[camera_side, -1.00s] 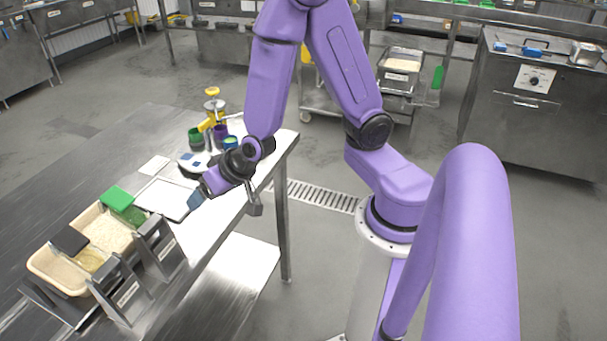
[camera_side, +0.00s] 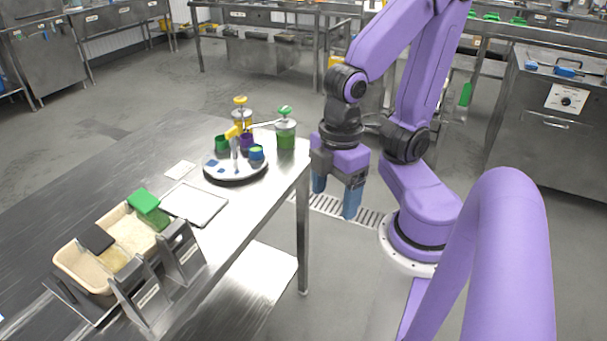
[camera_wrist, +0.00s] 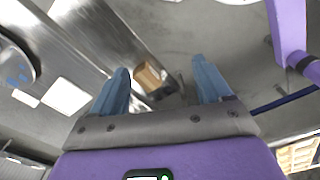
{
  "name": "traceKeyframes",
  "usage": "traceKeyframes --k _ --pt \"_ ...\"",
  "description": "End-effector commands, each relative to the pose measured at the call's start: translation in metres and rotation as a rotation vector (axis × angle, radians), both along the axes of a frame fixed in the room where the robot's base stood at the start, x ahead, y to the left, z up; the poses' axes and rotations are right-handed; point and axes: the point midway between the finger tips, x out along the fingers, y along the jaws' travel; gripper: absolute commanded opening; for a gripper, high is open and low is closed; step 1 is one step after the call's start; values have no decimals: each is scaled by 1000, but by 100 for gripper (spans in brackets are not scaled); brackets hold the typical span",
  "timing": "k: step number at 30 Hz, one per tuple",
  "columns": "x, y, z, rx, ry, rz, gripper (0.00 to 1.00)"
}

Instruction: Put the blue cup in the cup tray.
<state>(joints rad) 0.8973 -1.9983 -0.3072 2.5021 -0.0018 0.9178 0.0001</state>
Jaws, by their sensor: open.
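The blue cup (camera_side: 256,153) stands upright on the round tray (camera_side: 224,176), near its right side, with something yellow-green showing at its top. A green cup (camera_side: 221,142) and a purple cup (camera_side: 246,141) stand at the tray's back. The round tray is partly visible at the left edge of the wrist view, with blue patches on it; I cannot tell if this is the cup tray. My gripper (camera_side: 338,192) hangs off the table's right edge, pointing down, open and empty. Its two blue fingers (camera_wrist: 160,88) are apart in the wrist view.
A green pump bottle (camera_side: 286,134) and a yellow-topped dispenser (camera_side: 241,116) stand behind the round tray. A flat metal tray (camera_side: 195,204) and a white card (camera_side: 180,170) lie nearer. Food bins (camera_side: 84,272) with holders sit at the front left. Floor lies below my gripper.

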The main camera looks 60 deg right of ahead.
Motion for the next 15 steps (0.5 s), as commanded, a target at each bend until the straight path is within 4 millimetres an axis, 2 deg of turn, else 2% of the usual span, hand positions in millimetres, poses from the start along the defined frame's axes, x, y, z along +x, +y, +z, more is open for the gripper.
traceKeyframes --k 11,15 --pt "3 1 0 2 0 -16 78" --pt "22 6 4 5 -4 -116 78"
